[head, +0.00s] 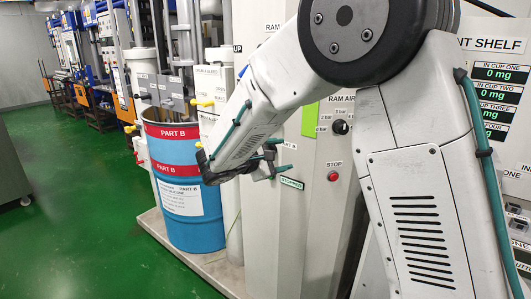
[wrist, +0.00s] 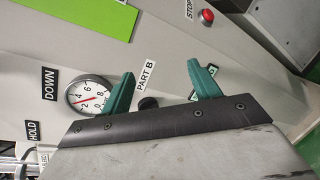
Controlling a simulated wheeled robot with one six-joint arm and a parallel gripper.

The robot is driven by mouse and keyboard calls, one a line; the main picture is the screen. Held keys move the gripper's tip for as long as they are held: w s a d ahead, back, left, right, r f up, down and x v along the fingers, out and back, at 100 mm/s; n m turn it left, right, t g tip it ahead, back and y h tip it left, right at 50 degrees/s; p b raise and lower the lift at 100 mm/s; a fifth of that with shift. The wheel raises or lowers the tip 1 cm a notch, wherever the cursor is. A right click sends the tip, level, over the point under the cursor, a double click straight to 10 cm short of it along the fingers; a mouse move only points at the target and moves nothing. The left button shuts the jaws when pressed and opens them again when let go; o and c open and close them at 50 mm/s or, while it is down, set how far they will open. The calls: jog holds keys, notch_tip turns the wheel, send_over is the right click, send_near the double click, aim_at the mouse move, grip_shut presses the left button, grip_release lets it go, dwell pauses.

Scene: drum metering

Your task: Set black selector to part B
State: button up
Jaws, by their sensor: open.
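In the wrist view, a black round knob (wrist: 148,103) sits on the pale panel beside a PART B label (wrist: 146,75). It looks like the black selector. It is partly hidden by my gripper's dark front edge, and I cannot tell which way it points. My gripper (wrist: 160,69) is open, its two teal fingers spread to either side of the knob and label, with nothing held. I cannot tell whether the fingers touch the panel. In the head view my gripper (head: 284,156) is at the front of the pale cabinet; this knob is not visible there.
A round gauge (wrist: 90,93) is left of the knob. A red stop button (head: 333,177) and a RAM AIR knob (head: 340,127) are on the cabinet. A blue PART B drum (head: 188,225) stands left of it. Green floor (head: 80,220) is clear at left.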

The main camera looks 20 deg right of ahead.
jog(key=w+a+f+n+t, duration=0.4)
jog(key=w+a, duration=0.2)
jog(key=a, duration=0.1)
jog(key=x, duration=0.8)
jog(key=shift+r, duration=0.2)
jog(key=c, duration=1)
